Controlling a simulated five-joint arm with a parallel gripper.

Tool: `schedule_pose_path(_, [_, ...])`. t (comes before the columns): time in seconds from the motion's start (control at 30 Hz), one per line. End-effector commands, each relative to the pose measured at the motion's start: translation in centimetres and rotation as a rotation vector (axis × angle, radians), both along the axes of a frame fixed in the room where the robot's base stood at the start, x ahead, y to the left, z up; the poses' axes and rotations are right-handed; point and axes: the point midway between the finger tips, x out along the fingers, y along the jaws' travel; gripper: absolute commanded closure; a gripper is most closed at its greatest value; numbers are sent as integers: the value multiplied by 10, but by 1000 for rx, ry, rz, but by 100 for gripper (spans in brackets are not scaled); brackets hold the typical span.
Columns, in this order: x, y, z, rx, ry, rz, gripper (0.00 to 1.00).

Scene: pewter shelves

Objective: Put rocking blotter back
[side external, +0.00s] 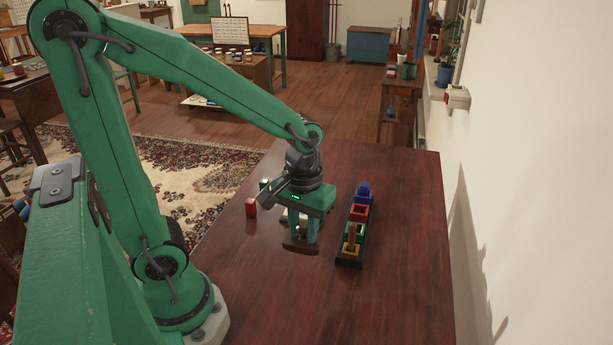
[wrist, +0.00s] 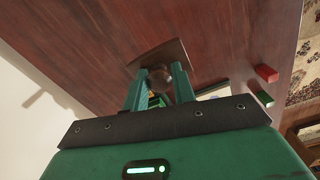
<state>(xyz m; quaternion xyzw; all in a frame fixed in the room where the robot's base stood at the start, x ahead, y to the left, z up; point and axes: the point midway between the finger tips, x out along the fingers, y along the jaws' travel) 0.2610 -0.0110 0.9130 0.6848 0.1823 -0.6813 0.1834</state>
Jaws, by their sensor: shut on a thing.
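My gripper (side external: 302,235) is shut on the rocking blotter (side external: 300,247), a brown wooden piece with a curved base, held low over the table. In the wrist view the blotter (wrist: 158,58) sits across the fingertips, its round dark knob between the two fingers of my gripper (wrist: 160,76). I cannot tell whether its base touches the table. To its right in the side view, apart from it, stands a long black tray (side external: 348,263) with a row of blue, red, green and yellow square holders. Part of a pale flat thing (side external: 284,217) shows behind my gripper.
A red block (side external: 251,207) and a green block (side external: 264,184) stand left of my gripper on the dark red table (side external: 385,300). The table's front and right side are clear. A white wall (side external: 540,200) rises beyond its right edge.

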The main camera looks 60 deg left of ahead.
Motion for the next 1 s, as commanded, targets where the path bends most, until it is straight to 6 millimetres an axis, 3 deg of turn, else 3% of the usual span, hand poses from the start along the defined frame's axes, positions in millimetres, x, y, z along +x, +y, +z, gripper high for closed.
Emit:
schedule_pose_path(0.8, [20, 99, -60, 1, 3, 5, 92])
schedule_pose_path(1.0, [22, 110, -67, 1, 2, 1, 92])
